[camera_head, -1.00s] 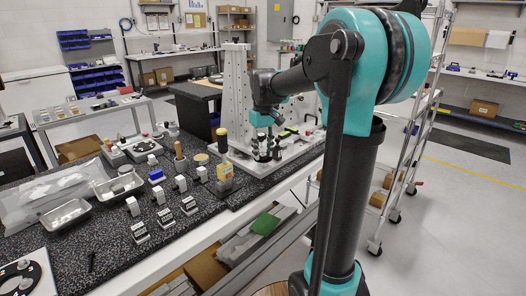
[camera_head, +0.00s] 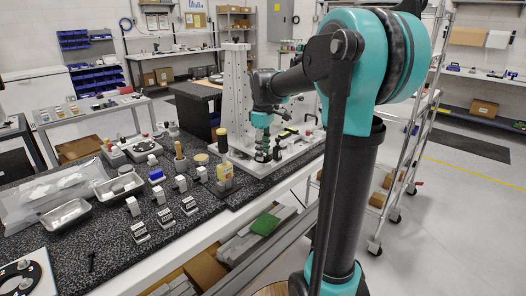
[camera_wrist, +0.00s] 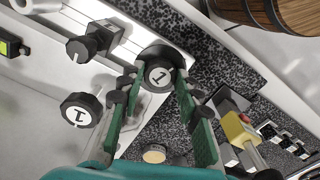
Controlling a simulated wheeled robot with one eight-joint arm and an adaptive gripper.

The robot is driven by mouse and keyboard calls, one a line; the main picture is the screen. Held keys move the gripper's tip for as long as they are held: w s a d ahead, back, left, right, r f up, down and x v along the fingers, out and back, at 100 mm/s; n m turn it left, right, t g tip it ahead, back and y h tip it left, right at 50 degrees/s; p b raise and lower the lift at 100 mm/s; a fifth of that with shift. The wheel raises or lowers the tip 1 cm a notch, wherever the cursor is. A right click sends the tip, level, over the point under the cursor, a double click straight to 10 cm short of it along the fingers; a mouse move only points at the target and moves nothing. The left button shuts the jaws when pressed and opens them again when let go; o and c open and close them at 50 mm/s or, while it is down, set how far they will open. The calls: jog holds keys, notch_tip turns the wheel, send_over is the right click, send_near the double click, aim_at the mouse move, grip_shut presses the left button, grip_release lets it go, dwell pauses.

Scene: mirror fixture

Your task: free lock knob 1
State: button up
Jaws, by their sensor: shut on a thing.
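In the wrist view, a round black knob (camera_wrist: 158,74) with a white face marked "1" sits between the fingertips of my gripper (camera_wrist: 156,85). The green-padded fingers are shut on it, one on each side. The "1" looks tilted. A second black knob marked "1" (camera_wrist: 80,112) stands to the left, apart from the fingers. Another black knob (camera_wrist: 81,48) with a white pointer line is at upper left. In the head view my gripper (camera_head: 262,154) is low over the pale fixture base (camera_head: 246,167), beside its tall perforated tower (camera_head: 236,95); the held knob cannot be made out there.
The dark speckled bench (camera_head: 110,222) holds metal trays (camera_head: 119,188), small labelled blocks and a yellow-topped item (camera_head: 224,171) left of the fixture. A yellow part (camera_wrist: 238,131) is right of my fingers in the wrist view. Open floor lies to the right.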

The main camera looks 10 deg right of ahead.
dwell(0.4)
jog(key=o, duration=1.2)
jog(key=shift+c, duration=0.2)
notch_tip(320, 180, up, 12)
